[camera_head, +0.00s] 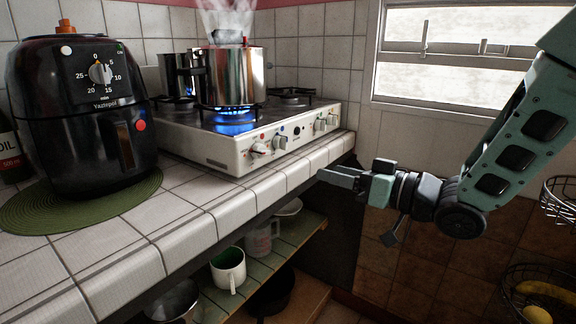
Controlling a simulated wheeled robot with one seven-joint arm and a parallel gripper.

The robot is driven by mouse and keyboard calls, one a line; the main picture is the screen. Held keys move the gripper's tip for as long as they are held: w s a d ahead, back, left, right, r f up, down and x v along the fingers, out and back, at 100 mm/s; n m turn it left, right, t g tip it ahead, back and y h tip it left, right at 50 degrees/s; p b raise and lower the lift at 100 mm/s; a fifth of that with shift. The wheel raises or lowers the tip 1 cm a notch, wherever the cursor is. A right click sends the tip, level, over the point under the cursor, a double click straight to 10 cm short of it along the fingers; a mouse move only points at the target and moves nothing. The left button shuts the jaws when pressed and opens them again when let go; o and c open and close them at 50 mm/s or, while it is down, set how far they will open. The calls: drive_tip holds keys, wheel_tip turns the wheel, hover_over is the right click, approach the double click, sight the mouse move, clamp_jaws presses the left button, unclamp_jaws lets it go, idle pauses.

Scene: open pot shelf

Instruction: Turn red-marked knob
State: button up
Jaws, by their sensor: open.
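The white stove (235,150) stands on the tiled counter, with several knobs along its front panel. The leftmost knob (259,149) has a small red mark by it. Another knob (279,141) sits just right of it, and a pair of knobs (326,122) is near the right end. The marks are too small to read surely. My gripper (322,176) is open and empty, pointing left. It is in front of the counter edge, below and right of the leftmost knob, apart from all knobs.
A steaming steel pot (237,77) sits over a lit blue flame (233,122). A black air fryer (80,110) with a dial and red button stands left on a green mat (50,214). A shelf below holds a white mug (229,268). Wire baskets (545,272) are at right.

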approach(266, 154)
drive_tip(key=x, duration=0.9)
drive_tip(key=c, duration=1)
